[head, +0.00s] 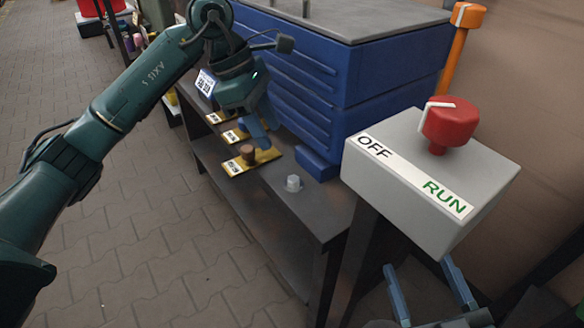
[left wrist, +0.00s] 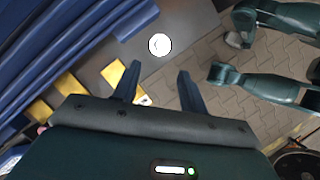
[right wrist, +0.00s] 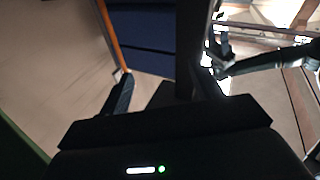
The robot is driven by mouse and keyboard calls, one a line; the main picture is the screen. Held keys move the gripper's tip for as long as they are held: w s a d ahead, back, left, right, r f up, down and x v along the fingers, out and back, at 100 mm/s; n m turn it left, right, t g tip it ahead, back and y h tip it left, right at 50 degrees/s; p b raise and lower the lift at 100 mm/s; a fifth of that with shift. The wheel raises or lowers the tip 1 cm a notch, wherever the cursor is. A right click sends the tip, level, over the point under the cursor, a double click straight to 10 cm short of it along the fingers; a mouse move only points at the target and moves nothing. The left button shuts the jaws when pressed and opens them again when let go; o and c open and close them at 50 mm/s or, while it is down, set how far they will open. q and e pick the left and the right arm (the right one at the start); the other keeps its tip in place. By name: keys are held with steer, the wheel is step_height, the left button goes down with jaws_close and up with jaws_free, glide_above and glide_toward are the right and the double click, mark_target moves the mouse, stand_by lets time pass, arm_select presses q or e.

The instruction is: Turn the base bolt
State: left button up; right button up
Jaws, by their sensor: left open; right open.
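A small pale grey bolt (head: 293,183) stands upright on the dark bench top (head: 318,212), near its front corner. In the left wrist view the bolt (left wrist: 160,44) shows as a bright round head beyond the fingertips, between their lines. My left gripper (head: 262,132) is open and empty, pointing down over the bench, behind and left of the bolt and apart from it. It also shows in the left wrist view (left wrist: 160,72). My right gripper (head: 428,275) is open and empty, below the grey switch box. It also shows in the right wrist view (right wrist: 163,76).
A blue ribbed cabinet (head: 340,85) stands behind. The grey OFF/RUN box (head: 410,178) with a red knob (head: 450,122) blocks the right. Paving is open at left.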

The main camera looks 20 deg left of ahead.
mark_target(293, 177)
arm_select(q)
steer(key=b+x, duration=0.3)
steer(key=x, duration=0.7)
steer(key=shift+d+f, duration=0.25)
steer(key=shift+f, duration=0.05)
steer(key=shift+d+f, duration=0.1)
steer(key=shift+f, duration=0.05)
arm_select(e)
steer(key=shift+a+r+m+y, duration=0.3)
steer(key=shift+a+r+y, duration=0.15)
steer(key=shift+y, duration=0.15)
arm_select(q)
steer(key=shift+c, duration=0.3)
jaws_close()
arm_select(e)
steer(key=shift+f, duration=0.3)
